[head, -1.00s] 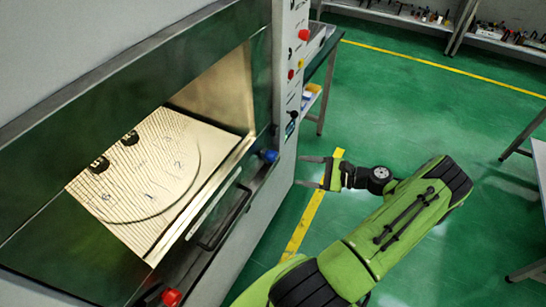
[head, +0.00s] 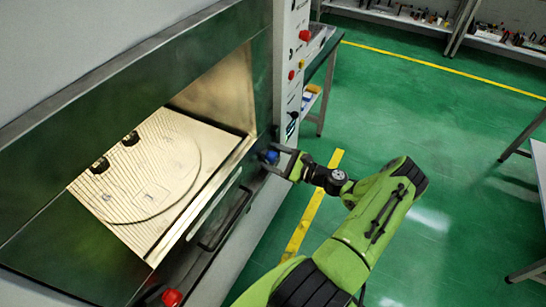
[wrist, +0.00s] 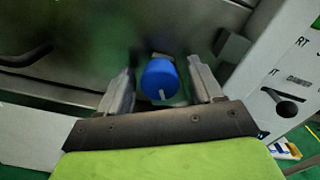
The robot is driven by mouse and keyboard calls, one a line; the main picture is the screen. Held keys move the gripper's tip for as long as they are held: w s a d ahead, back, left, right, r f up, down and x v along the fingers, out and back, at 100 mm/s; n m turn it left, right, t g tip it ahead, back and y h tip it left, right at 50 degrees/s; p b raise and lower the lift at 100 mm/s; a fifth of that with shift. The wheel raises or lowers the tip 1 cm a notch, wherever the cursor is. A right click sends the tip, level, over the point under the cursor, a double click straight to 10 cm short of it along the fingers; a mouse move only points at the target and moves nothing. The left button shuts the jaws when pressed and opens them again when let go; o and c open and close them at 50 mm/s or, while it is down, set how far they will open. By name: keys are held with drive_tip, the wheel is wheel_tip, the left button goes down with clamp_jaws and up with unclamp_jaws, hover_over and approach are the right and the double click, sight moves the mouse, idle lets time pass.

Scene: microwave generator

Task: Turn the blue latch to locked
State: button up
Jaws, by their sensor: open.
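The blue latch (head: 269,156) is a round knob at the right end of the machine's front, beside the opening. In the wrist view the blue latch (wrist: 160,80) has a pale mark low on its face, pointing roughly down. My gripper (head: 278,160) is open at the latch, one finger to either side. In the wrist view my gripper (wrist: 165,82) shows the knob between its two fingers, with a gap on each side. The knob's lock markings cannot be made out.
A red knob (head: 172,297) sits at the lower left of the machine front. A black handle (head: 222,222) runs along the front below the opening.

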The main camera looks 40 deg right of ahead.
drive_tip(key=shift+w, duration=0.15)
drive_tip(key=c, duration=1)
drive_tip(key=shift+a+f+n+b, duration=0.15)
drive_tip(key=shift+n+b, duration=0.2)
drive_tip(key=shift+n, duration=0.35)
drive_tip(key=shift+c, duration=0.2)
drive_tip(key=n+b, duration=0.1)
drive_tip(key=n, duration=0.1)
drive_tip(key=shift+n, duration=0.3)
drive_tip(key=n+b, duration=0.3)
drive_tip(key=n, duration=0.2)
drive_tip(key=shift+f, duration=0.1)
drive_tip(key=n+b, duration=0.2)
drive_tip(key=n, duration=0.3)
drive_tip(key=shift+b, duration=0.35)
drive_tip(key=shift+n+b, duration=1.25)
drive_tip(key=shift+n, duration=0.55)
